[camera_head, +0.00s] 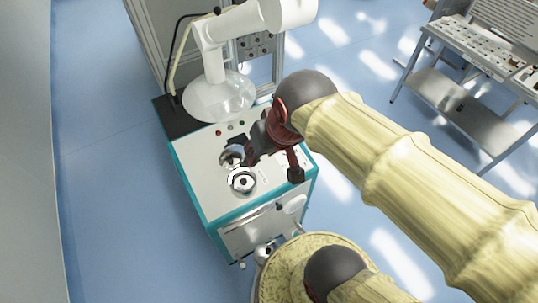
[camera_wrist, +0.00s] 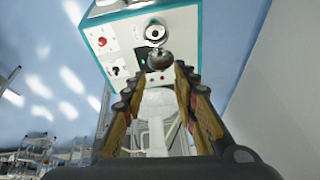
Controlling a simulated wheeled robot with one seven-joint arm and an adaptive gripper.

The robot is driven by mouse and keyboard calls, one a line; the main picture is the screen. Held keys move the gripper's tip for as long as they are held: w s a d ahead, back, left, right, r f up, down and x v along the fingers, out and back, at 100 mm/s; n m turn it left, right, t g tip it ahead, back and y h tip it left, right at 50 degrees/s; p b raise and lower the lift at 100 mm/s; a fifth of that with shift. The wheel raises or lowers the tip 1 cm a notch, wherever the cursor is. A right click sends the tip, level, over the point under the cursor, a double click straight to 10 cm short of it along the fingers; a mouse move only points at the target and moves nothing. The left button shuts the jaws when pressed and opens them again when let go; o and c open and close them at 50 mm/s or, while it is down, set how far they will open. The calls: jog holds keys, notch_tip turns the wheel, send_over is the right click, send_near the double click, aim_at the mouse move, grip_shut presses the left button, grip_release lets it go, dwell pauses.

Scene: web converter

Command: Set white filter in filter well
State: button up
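A round metal-rimmed fitting (camera_head: 242,180) with a white ring and dark centre is on top of the white and teal machine (camera_head: 205,185). It also shows in the wrist view (camera_wrist: 155,33). A shiny rounded metal piece (camera_head: 231,155) sits beside it, and shows in the wrist view (camera_wrist: 159,60). I cannot tell which part is the filter well or whether the white ring is the filter. My gripper (camera_head: 274,165) is above the machine top, right of the fitting. In the wrist view its fingers (camera_wrist: 158,72) are apart, with no clearly held object between them.
A white arm-like device with a clear dome (camera_head: 220,98) stands at the machine's back. A metal table with parts (camera_head: 490,55) is at the far right. Blue floor (camera_head: 105,165) is clear on the left.

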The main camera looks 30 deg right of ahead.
jog(key=s, duration=0.1)
jog(key=s+r+n, duration=0.1)
jog(key=shift+s+d+n+t, duration=0.1)
jog(key=shift+s+n+t, duration=0.2)
jog(key=shift+t, duration=0.1)
notch_tip(320, 180, down, 16)
jog(key=b, duration=1.5)
jog(key=shift+r+b, duration=0.25)
jog(key=shift+b, duration=0.05)
